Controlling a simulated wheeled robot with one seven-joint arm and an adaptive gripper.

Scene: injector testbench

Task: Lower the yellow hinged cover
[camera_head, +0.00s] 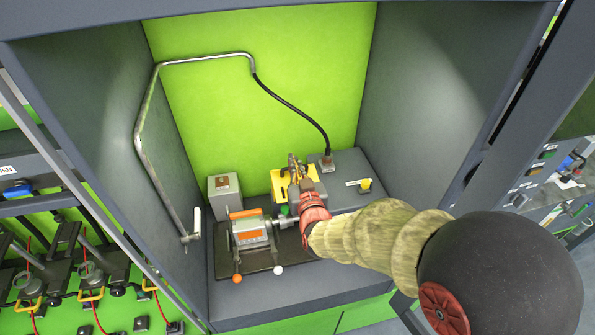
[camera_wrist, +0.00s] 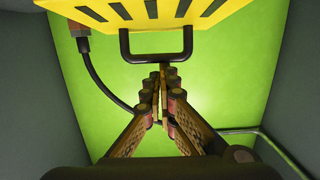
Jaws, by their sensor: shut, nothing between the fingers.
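The yellow hinged cover (camera_head: 279,190) is at the middle of the bench in the head view, partly hidden behind my gripper (camera_head: 293,160). In the wrist view the cover (camera_wrist: 150,14) fills the top edge, with black stripes and a black U-shaped handle (camera_wrist: 124,57) hanging below it in the picture. The cover looks raised, but its exact angle is hard to tell. My gripper (camera_wrist: 164,72) is shut and empty. Its fingertips are close to the handle's crossbar in the wrist view; I cannot tell whether they touch it.
A grey machine with an orange top (camera_head: 248,228) stands left of my gripper, with a grey box (camera_head: 225,186) behind it. A bent metal pipe (camera_head: 143,125) runs along the left wall into a black hose (camera_head: 295,110). Grey side walls enclose the bay. A small yellow-and-white valve (camera_head: 364,185) sits right.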

